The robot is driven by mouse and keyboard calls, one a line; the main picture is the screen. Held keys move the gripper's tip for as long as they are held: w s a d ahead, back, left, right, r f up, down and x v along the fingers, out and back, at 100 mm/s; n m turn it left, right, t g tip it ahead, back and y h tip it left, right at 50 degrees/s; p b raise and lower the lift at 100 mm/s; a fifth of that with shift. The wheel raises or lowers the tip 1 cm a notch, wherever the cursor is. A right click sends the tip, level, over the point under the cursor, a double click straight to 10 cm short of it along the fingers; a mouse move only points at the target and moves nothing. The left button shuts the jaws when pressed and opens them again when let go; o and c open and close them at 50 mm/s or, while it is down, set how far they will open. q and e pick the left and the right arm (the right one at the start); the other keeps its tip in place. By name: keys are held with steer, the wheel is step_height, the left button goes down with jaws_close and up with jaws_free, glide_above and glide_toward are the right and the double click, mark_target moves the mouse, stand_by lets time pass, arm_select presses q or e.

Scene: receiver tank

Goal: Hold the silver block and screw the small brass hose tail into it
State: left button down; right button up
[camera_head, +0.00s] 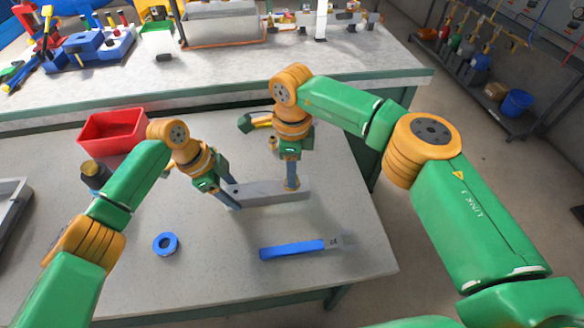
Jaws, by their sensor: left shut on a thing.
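The silver block (262,194) is a long grey bar lying on the near table. My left gripper (234,195) is at the block's left end, with its fingers shut on it. My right gripper (292,184) points straight down at the block's right end, its fingertips at the top face. A small brownish spot shows at those fingertips; it may be the brass hose tail, but it is too small to tell. I cannot tell whether the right fingers are closed on it. A small brass-coloured piece (273,143) also shows just left of the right wrist.
A wrench with a blue handle (292,249) lies in front of the block, and a blue tape roll (166,243) lies at front left. A red bin (108,133) and a dark jar (94,174) stand at left. The table's right side is clear.

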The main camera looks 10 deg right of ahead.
steer(key=shift+o, duration=1.1)
step_height(320, 180, up, 7)
steer(key=shift+r, duration=0.1)
arm_select(q)
steer(key=shift+c, duration=0.6)
jaws_free()
arm_select(e)
steer(key=shift+f+b, duration=0.4)
steer(key=shift+f, duration=0.1)
arm_select(q)
steer(key=v, duration=0.7)
